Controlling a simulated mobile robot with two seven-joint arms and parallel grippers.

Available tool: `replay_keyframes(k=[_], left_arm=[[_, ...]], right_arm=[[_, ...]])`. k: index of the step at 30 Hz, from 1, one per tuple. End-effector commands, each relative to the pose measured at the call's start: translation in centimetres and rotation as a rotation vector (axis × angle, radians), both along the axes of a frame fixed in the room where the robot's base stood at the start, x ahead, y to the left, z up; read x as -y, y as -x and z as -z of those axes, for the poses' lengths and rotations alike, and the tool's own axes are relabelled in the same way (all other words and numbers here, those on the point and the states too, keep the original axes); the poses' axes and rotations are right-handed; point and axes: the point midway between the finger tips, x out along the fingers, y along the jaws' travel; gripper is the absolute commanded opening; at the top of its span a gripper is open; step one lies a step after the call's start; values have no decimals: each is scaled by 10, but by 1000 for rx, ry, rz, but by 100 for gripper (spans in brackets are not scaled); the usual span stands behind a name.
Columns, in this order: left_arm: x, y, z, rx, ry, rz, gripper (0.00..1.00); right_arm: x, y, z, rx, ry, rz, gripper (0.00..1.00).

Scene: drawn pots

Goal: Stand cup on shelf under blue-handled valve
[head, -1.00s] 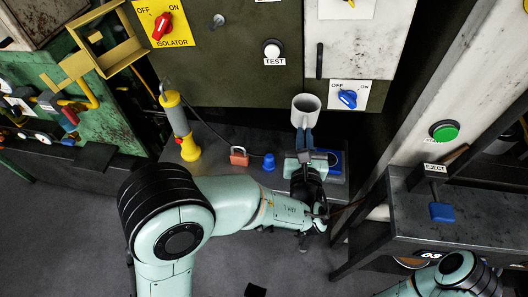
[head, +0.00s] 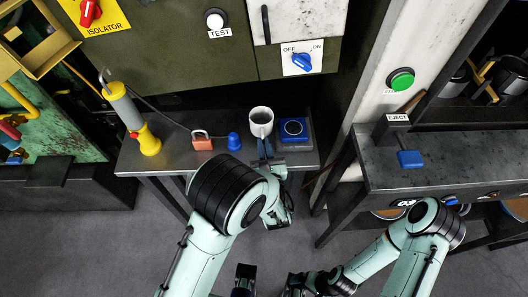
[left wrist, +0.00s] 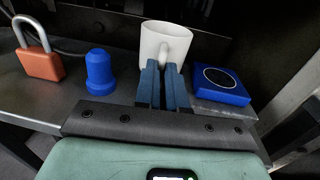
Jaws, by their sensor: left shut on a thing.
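The white cup (head: 261,122) is upright at the bench, between the blue cap and the blue square pad; it also shows in the left wrist view (left wrist: 166,42). My left gripper (head: 265,148) is shut on the cup's handle side, with its two blue fingers (left wrist: 163,82) close together. The fingers hide the cup's lower part, so I cannot tell whether it touches the bench. At the far left, a small blue handle (head: 14,158) shows by yellow pipes, above a dark ledge (head: 48,172). My right gripper (head: 243,280) is at the bottom edge, partly cut off.
On the bench (head: 180,158) stand a yellow-grey cylinder (head: 134,118), an orange padlock (head: 202,140), the blue cap (head: 234,142) and the blue pad (head: 294,129).

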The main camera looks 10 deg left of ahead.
Motion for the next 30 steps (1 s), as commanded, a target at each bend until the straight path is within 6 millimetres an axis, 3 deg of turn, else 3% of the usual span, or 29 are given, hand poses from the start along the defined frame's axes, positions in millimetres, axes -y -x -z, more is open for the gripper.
replay_keyframes(k=[6,17,20,21,30], left_arm=[[0,0,31,-2,-2,0,0],[0,0,34,0,0,0,0],[0,0,34,-1,-1,0,32],[0,0,34,-1,-1,0,35],[0,0,32,-1,0,0,35]], right_arm=[[0,1,6,-2,0,0,100],[0,2,8,-2,1,0,100],[0,2,8,-2,1,0,100],[0,2,8,-2,1,0,100],[0,1,6,-1,0,1,100]])
